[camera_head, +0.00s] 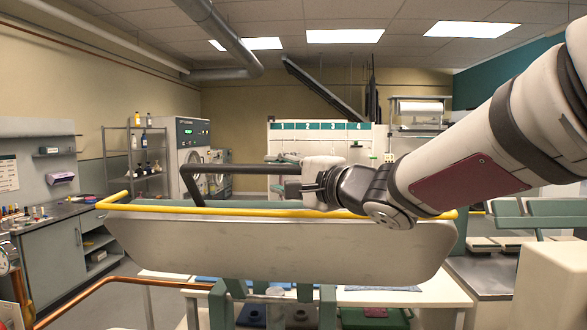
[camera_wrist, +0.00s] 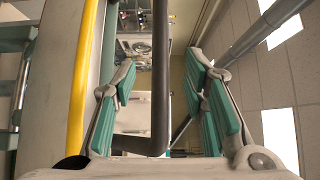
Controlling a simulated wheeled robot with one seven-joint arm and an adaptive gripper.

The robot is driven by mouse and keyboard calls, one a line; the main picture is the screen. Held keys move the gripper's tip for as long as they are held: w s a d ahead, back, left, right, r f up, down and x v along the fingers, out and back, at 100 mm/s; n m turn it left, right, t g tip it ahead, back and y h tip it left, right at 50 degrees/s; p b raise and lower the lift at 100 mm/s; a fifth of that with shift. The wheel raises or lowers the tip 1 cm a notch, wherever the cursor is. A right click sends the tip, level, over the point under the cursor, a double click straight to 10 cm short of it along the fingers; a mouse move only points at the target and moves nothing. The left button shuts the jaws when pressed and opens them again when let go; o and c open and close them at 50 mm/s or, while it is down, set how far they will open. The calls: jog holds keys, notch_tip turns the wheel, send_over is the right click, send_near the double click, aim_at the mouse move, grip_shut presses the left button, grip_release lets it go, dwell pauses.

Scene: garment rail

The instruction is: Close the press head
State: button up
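The press head (camera_head: 280,245) is a wide off-white panel with a yellow rim in the middle of the head view. It stands raised, with its broad face toward me. Its dark bar handle (camera_head: 245,169) rises above the yellow rim. My gripper (camera_head: 312,188) is at the right end of this handle. In the wrist view the handle (camera_wrist: 160,60) runs between the two teal-padded fingers of my gripper (camera_wrist: 162,82). The fingers are apart, with a visible gap on each side of the bar. The yellow rim (camera_wrist: 79,85) is left of the fingers.
Below the head are green supports (camera_head: 328,305) and a white table (camera_head: 400,297). A copper-coloured pipe (camera_head: 110,283) curves at the lower left. A grey cabinet (camera_head: 52,255) stands at the left, and shelves (camera_head: 145,160) and a washing machine (camera_head: 188,140) stand behind.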

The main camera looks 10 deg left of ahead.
aim_at(260, 170)
jog(key=p+x, duration=0.1)
jog(key=x, duration=0.8)
jog(key=shift+w+a, duration=0.2)
jog(key=shift+a, duration=0.1)
grip_shut()
